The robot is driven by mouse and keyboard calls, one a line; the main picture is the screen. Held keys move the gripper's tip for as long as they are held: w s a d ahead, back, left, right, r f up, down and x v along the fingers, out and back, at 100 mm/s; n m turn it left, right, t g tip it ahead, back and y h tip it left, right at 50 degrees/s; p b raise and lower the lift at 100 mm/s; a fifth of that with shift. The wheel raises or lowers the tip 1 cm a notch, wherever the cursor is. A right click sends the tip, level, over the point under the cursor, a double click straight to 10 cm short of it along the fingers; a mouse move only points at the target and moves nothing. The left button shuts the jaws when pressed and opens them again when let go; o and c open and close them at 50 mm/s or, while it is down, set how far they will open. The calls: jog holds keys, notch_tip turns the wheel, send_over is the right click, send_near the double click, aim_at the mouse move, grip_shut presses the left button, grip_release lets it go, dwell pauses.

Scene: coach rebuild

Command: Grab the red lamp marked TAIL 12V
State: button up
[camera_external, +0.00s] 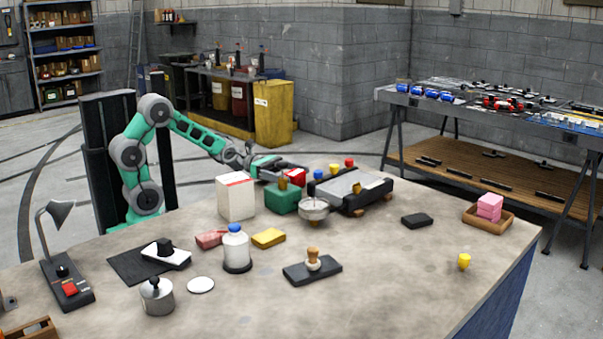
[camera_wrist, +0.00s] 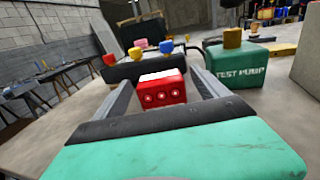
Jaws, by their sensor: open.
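A red lamp (camera_wrist: 164,92) with a white top and several round spots on its near face shows in the wrist view, between the two fingers of my gripper (camera_wrist: 163,82). Its marking cannot be read. My gripper is open, with a finger on each side of the lamp; I cannot tell whether either touches it. In the external view my gripper (camera_external: 283,171) reaches out low over the far side of the bench, and the red lamp (camera_external: 297,174) shows at its end, partly hidden.
A green box marked TEST PUMP (camera_wrist: 238,66) stands close on the right in the wrist view. Beyond the lamp is a black-framed device (camera_external: 362,199) with coloured knobs near it. A white box (camera_external: 236,197) stands near my arm. The bench's front right is fairly clear.

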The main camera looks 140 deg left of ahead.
aim_at(301, 176)
jog(key=w, duration=0.2)
jog(key=w+a, duration=0.1)
jog(key=w, duration=0.2)
jog(key=shift+w, duration=0.1)
jog(key=shift+c, duration=0.5)
jog(key=c, duration=1.5)
jog(key=shift+o, duration=0.2)
